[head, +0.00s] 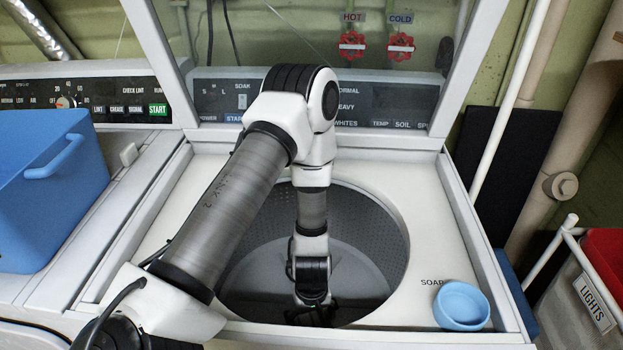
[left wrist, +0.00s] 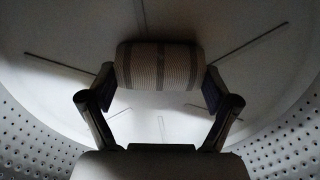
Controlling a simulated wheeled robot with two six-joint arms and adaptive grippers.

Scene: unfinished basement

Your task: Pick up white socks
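The white socks (left wrist: 160,65) are a rolled, ribbed, off-white bundle with darker grey stripes, seen in the left wrist view inside the washer drum. My left gripper (left wrist: 158,84) has one finger on each side of the roll. Both fingertips meet its sides with no clear gap, so it looks shut on the socks. In the head view my left arm reaches down through the washer opening, and the left gripper (head: 312,312) is low in the drum. The socks cannot be made out there. My right gripper is not in view.
The perforated drum wall (head: 375,235) and the rim surround my left arm. The raised lid (head: 475,65) stands behind it. A blue cup (head: 461,306) sits on the washer top at right. A blue basket (head: 50,190) stands at left; a LIGHTS hamper (head: 592,300) is at far right.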

